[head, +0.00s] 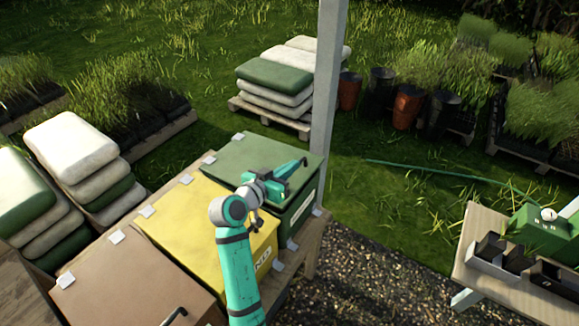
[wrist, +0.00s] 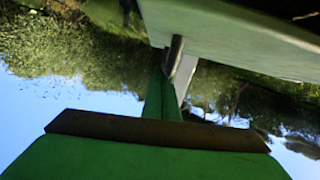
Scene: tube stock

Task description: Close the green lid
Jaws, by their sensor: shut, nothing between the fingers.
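The green lid (head: 240,150) lies about flat over the green box (head: 304,205) at the right end of the bin row. In the wrist view, which is upside down, a pale green surface, likely the lid (wrist: 235,38), lies close by my gripper's fingertips (wrist: 174,58). I cannot tell whether they touch.
A yellow bin (head: 190,215) and a brown bin (head: 130,280) stand left of the green box, both with lids down. A white post (head: 326,100) rises just behind the green box. A side table (head: 480,225) stands at the right. Gravel lies between.

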